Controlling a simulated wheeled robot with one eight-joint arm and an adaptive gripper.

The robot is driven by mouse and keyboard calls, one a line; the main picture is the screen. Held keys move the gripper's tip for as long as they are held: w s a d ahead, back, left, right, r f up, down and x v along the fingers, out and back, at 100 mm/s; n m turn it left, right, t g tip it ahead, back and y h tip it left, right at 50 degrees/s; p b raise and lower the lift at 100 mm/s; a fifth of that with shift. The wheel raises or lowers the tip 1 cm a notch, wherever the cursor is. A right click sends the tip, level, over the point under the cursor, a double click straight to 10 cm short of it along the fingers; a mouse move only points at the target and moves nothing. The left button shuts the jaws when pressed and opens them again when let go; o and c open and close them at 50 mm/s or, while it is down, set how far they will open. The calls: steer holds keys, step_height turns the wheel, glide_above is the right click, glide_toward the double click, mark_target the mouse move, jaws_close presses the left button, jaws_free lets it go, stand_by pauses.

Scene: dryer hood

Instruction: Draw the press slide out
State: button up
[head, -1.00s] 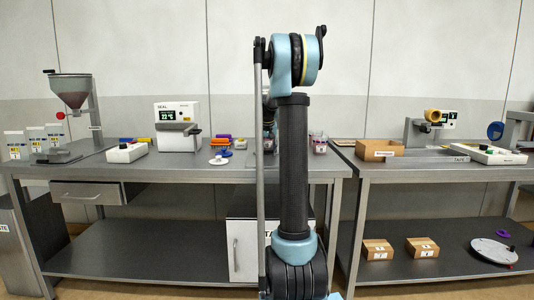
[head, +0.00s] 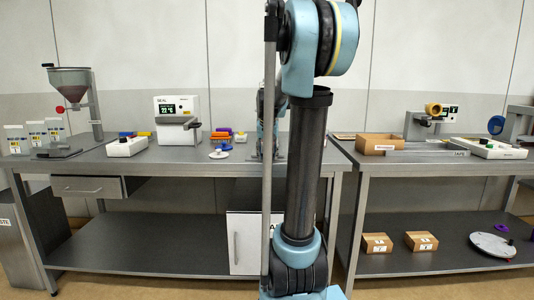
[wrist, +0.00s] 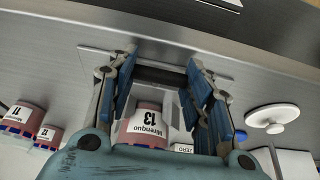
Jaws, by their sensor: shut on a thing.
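In the wrist view my gripper (wrist: 160,70) reaches over a steel surface, its two blue-padded fingers on either side of a dark horizontal bar (wrist: 160,76). The bar appears to be the press slide's grip, and the fingers are shut on it. A pale flat plate outline (wrist: 90,52) shows around the bar. Much of the slide is hidden by the fingers, so I cannot tell how far out it is. In the head view my arm covers the press area and the fingertips are not clear.
Labelled jars stand close by: one marked 13 (wrist: 150,122) and two more (wrist: 22,118) at left. A white round lid-like piece (wrist: 272,117) lies at right.

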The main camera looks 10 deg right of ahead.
steer(key=shift+s+a, duration=0.15)
steer(key=shift+s, duration=0.6)
steer(key=shift+f, duration=0.1)
steer(key=o, duration=1.5)
steer(key=shift+s, duration=0.15)
steer(key=shift+r, duration=0.3)
steer(key=v, duration=1.1)
steer(key=shift+s+a+r, duration=0.1)
steer(key=shift+s+r, duration=0.05)
steer(key=shift+r, duration=0.05)
